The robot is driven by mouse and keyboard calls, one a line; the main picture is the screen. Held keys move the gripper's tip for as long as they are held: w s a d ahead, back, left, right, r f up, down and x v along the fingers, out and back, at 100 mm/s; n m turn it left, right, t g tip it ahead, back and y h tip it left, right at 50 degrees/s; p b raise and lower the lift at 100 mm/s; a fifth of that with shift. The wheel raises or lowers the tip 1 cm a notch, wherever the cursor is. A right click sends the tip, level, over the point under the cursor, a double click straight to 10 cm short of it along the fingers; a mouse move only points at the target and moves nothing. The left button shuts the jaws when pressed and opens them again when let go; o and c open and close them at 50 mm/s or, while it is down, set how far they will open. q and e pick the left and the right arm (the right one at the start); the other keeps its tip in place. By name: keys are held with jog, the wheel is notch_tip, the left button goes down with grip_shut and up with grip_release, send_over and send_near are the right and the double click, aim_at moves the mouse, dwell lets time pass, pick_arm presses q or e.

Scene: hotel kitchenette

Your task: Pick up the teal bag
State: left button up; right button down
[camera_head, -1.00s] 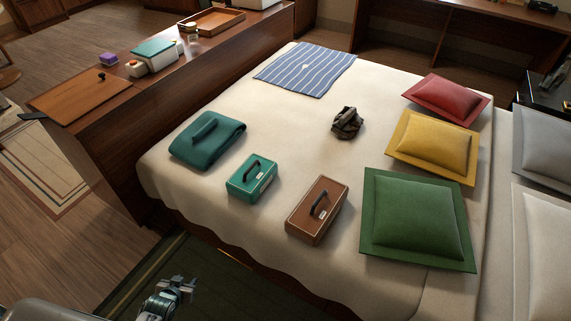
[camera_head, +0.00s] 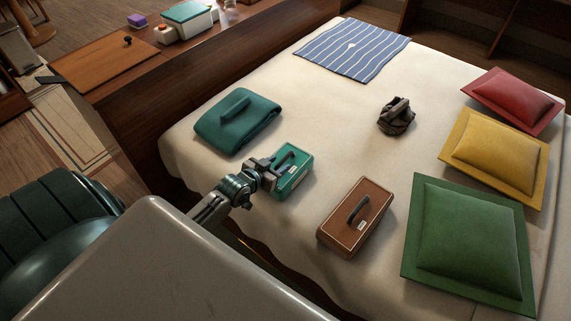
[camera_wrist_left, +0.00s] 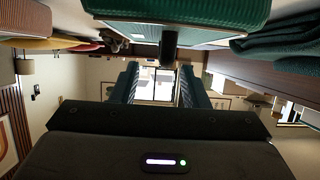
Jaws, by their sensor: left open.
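The teal bag (camera_head: 293,172) is a small box-shaped case with a dark handle on top. It sits upright on the near part of the bed. My left gripper (camera_head: 270,168) is open at its left side, close to the handle. The gripper hides part of the bag; I cannot tell whether they touch. In the left wrist view the teal bag (camera_wrist_left: 190,10) fills the top, with its dark handle in front of the two spread fingers (camera_wrist_left: 162,82). My right gripper is not in view.
A darker teal folded bundle (camera_head: 237,122) lies left of the bag. A brown case (camera_head: 357,215) stands to the right. A dark crumpled item (camera_head: 396,118), a striped cloth (camera_head: 352,48) and red, yellow and green cushions (camera_head: 466,235) lie farther around the bed (camera_head: 330,130).

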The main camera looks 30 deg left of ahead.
aim_at(281, 161)
pick_arm(q)
jog(key=x, duration=0.5)
jog(key=shift+w+a, duration=0.1)
jog(key=shift+a, duration=0.15)
grip_shut()
dwell(1.1)
